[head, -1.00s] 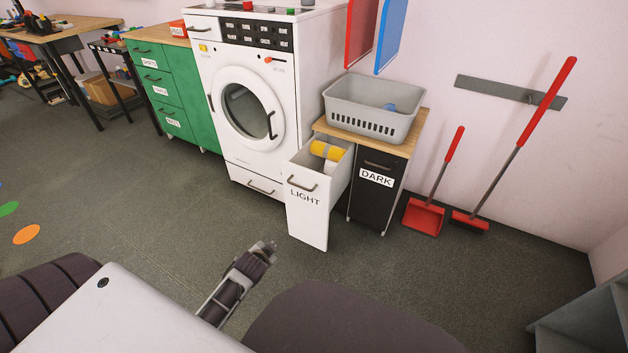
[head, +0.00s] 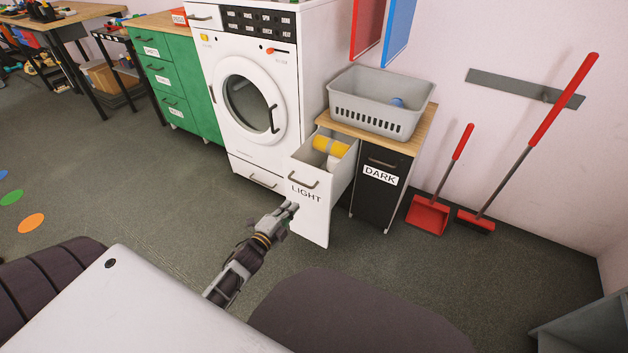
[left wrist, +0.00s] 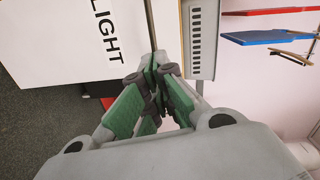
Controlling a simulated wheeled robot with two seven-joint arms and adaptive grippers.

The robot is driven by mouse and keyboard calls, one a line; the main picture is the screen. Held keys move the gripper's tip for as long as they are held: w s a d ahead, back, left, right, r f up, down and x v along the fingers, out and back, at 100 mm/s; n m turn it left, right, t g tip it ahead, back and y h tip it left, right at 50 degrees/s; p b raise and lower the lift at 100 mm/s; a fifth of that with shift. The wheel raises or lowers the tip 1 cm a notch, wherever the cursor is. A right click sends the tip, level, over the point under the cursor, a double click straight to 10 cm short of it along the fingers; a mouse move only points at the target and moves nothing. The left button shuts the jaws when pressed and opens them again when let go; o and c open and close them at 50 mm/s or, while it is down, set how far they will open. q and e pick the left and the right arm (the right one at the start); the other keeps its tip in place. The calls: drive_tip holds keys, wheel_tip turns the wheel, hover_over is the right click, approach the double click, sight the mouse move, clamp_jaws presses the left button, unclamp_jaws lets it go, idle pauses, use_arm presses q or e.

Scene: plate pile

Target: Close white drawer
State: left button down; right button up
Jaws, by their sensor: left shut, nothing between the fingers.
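The white drawer (head: 308,212), labelled LIGHT, is pulled out of its cabinet in the head view. It holds a yellow roll (head: 331,146) and something white. Its handle (head: 304,183) is on the upper front. My left gripper (head: 291,208) is shut and empty, and appears in front of the drawer front, a little below the handle; I cannot tell whether it touches. In the left wrist view my left gripper (left wrist: 157,70) has its fingers together beside the white drawer front (left wrist: 55,40). My right gripper is not in view.
A black drawer (head: 379,200) labelled DARK is beside it, shut. A grey basket (head: 373,122) stands on the wooden top above. The washing machine (head: 255,150) is to the left. A red dustpan (head: 428,215) and broom (head: 476,222) stand to the right.

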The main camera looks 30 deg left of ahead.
use_arm(q)
drive_tip(key=shift+d+r+m+t+h, duration=0.5)
drive_tip(key=shift+r+m, duration=0.3)
drive_tip(key=shift+m, duration=0.4)
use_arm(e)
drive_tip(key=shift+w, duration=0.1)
use_arm(q)
drive_tip(key=shift+w, duration=0.15)
drive_tip(key=b, duration=0.3)
approach(318, 176)
drive_tip(key=shift+w, duration=1.35)
drive_tip(key=shift+w+d+r+b, duration=0.1)
drive_tip(key=shift+w+b, duration=0.2)
drive_tip(key=shift+w, duration=0.35)
drive_tip(key=shift+w+d+r+b, duration=0.15)
drive_tip(key=shift+w+b, duration=0.15)
drive_tip(key=shift+w, duration=0.4)
drive_tip(key=shift+w+f, duration=0.1)
drive_tip(key=shift+w, duration=0.45)
drive_tip(key=shift+w+d+b, duration=0.1)
drive_tip(key=shift+w+b, duration=0.2)
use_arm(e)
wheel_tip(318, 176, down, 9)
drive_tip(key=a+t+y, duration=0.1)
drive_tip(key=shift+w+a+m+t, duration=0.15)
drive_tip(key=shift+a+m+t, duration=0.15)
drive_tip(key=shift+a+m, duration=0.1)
